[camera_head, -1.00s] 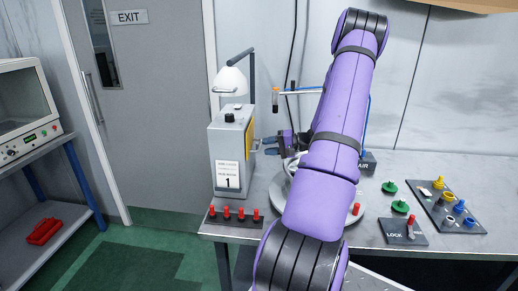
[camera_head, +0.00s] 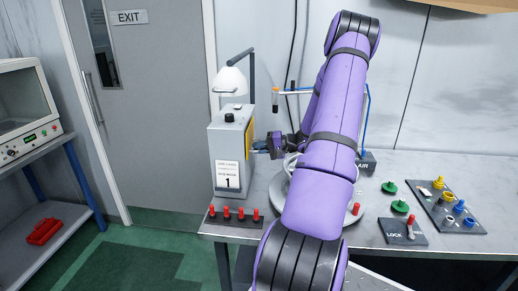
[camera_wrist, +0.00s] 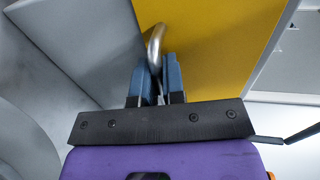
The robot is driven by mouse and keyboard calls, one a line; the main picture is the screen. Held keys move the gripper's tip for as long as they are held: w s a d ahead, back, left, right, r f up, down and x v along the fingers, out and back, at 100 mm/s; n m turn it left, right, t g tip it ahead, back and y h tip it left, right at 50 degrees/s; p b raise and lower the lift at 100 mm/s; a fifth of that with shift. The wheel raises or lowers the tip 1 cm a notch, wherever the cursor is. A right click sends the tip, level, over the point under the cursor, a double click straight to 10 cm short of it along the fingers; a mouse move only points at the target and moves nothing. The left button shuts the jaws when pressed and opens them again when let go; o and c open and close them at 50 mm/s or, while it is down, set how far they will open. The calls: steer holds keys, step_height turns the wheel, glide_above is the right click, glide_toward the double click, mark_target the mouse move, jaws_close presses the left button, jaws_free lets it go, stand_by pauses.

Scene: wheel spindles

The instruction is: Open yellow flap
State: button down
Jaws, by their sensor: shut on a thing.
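The yellow flap (camera_head: 249,137) is a narrow strip on the right side of a grey box (camera_head: 222,141) labelled 1. In the wrist view, the yellow flap (camera_wrist: 215,50) fills the upper middle, with a curved metal handle (camera_wrist: 155,42) in front of it. My gripper (camera_wrist: 159,66) has its blue fingers on either side of the lower end of this handle and is shut on it. The exact contact is partly hidden between the fingers. In the head view, my gripper (camera_head: 259,147) is just right of the box, small and partly hidden by my wrist.
A white lamp (camera_head: 230,81) stands behind the box. Several red pegs stand in a dark rack (camera_head: 236,219) at the table's front edge. Green knobs (camera_head: 400,206), a LOCK plate (camera_head: 403,231) and a dark parts board (camera_head: 452,212) lie at the right of the table.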

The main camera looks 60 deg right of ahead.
steer(key=shift+s, duration=0.1)
steer(key=s+d+r+g+h, duration=0.3)
steer(key=s+r+g+h, duration=0.2)
steer(key=r+g, duration=0.5)
steer(key=shift+s+g+h, duration=0.15)
steer(key=shift+g+h, duration=0.35)
steer(key=shift+g, duration=0.4)
steer(key=shift+a, duration=0.1)
stand_by(0.3)
steer(key=c, duration=1.2)
jaws_free()
steer(key=shift+c, duration=0.2)
steer(key=shift+r, duration=0.1)
step_height(320, 180, up, 10)
steer(key=s, duration=0.1)
steer(key=shift+s+d+r, duration=0.2)
steer(key=shift+s+d, duration=0.15)
steer(key=shift+d, duration=0.1)
